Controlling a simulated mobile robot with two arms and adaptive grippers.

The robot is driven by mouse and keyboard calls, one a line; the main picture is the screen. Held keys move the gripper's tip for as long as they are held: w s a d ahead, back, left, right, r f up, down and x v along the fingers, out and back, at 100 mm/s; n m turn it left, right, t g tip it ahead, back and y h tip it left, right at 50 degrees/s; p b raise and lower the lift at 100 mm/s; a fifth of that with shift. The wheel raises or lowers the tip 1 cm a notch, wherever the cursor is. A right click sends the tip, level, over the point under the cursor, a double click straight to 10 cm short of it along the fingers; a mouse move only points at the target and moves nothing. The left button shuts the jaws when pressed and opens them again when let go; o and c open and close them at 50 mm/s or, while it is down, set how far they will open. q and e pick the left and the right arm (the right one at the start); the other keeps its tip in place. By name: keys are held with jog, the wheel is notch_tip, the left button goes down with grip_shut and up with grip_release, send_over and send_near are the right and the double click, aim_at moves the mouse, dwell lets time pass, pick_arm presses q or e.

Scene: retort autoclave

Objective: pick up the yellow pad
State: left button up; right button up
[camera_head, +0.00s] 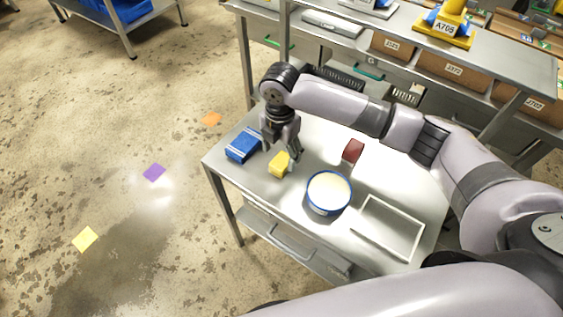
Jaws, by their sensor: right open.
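The yellow pad (279,164) lies on the metal table, between a blue box-like item and a round tub. My right gripper (293,155) points down just above and beside the pad at its upper right. Its jaws are open, and I cannot tell whether a finger touches the pad. My left gripper does not show in the view.
On the table (257,199) are a blue pack (243,146), a blue-rimmed tub (328,193), a dark red block (352,151) and a white tray (387,228). A shelf bench (500,57) stands behind. Coloured squares mark the floor at left.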

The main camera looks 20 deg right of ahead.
aim_at(281, 160)
jog(key=f, duration=0.1)
jog(key=f+p, duration=0.1)
jog(key=f, duration=0.2)
jog(key=shift+w+d+f, duration=0.15)
jog(key=shift+w+d, duration=0.05)
jog(key=shift+d, duration=0.1)
jog(key=shift+f, duration=0.5)
jog(key=shift+c, duration=0.6)
jog(key=c, duration=1)
jog(key=shift+r, duration=0.1)
notch_tip(281, 160, up, 20)
jog(key=shift+f+b, duration=0.1)
jog(key=shift+b, duration=0.95)
